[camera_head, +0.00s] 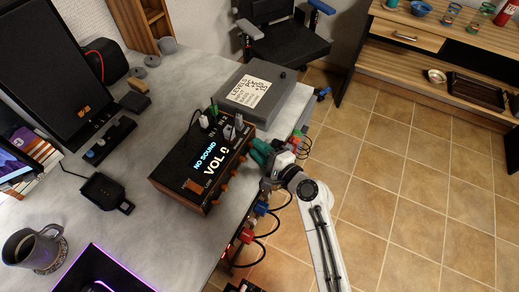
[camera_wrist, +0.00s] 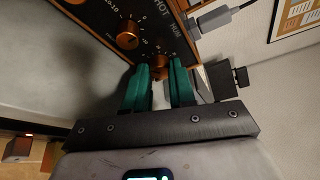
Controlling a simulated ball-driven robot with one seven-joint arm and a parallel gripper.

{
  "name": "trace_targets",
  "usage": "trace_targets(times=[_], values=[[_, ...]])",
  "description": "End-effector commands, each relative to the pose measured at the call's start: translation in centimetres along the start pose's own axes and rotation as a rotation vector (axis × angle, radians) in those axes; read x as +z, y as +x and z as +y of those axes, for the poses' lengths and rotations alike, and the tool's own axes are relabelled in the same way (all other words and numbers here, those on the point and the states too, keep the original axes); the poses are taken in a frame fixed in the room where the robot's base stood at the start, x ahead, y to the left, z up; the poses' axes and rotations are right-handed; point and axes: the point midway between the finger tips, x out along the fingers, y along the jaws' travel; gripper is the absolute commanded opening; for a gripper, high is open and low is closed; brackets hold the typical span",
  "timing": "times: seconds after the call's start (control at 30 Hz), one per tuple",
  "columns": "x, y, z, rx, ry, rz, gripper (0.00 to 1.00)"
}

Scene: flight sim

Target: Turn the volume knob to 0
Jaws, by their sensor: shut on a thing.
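The wooden audio box (camera_head: 163,185) sits on the grey desk. Its black top display (camera_head: 210,163) reads "NO SOUND" and "VOL 0". Copper knobs (camera_head: 225,178) line its right side; one copper knob (camera_wrist: 128,36) with a number scale shows clear of my fingers in the wrist view. My gripper (camera_head: 258,152), with green fingers, is at the far end of that side. In the wrist view, its fingers (camera_wrist: 160,72) are shut around another copper knob (camera_wrist: 160,60), which they partly hide. I cannot read that knob's pointer.
Grey cable plugs (camera_wrist: 218,20) stick out beside the knobs. A grey box (camera_head: 285,100) with a "LEVELS" note lies behind the audio box. A mug (camera_head: 30,250) and speaker (camera_head: 55,65) stand at left. Cables hang at the desk's right edge; the tiled floor beyond is clear.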

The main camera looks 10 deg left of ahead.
Motion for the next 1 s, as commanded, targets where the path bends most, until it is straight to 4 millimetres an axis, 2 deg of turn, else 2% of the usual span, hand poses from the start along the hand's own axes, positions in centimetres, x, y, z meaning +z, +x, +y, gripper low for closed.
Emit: trace_targets(times=[0.1, 0.13, 0.4, 0.63, 0.73, 0.87, 1.0], values=[[0.0, 0.0, 0.1, 0.002, 0.000, 0.000, 0.00], [0.0, 0.0, 0.1, 0.002, 0.000, 0.000, 0.27], [0.0, 0.0, 0.1, 0.001, 0.000, 0.000, 0.50], [0.0, -0.1, 0.0, 0.001, 0.001, 0.000, 0.50], [-0.1, -0.8, 0.1, 0.000, 0.001, 0.001, 0.50], [-0.1, -2.7, 0.1, 0.001, 0.001, 0.002, 0.50], [-0.1, -5.5, 0.1, 0.000, 0.001, 0.003, 0.50]])
